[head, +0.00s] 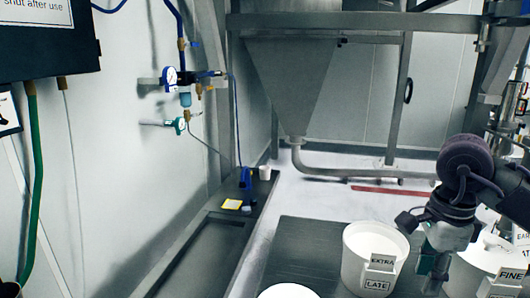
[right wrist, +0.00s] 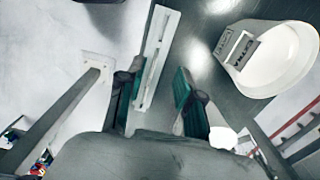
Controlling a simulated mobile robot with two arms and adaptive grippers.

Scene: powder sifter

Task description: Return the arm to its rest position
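My right gripper (head: 432,280) hangs at the lower right of the head view, at the end of my dark arm, between two white buckets in the picture. In the right wrist view its two green-padded fingers (right wrist: 160,100) stand apart, with a gap between them. A long pale slotted bar (right wrist: 158,60) shows in that gap; a gap is visible between it and the right finger. I cannot tell how far beyond the fingers it lies. My left gripper and arm are not in view.
A white bucket (head: 355,245) labelled EXTRA and LATE stands on a dark mat (head: 300,240), left of my gripper. Another bucket (head: 465,278) labelled FINE is to the right, partly hidden by my arm. A steel hopper (head: 295,85) and its frame stand behind.

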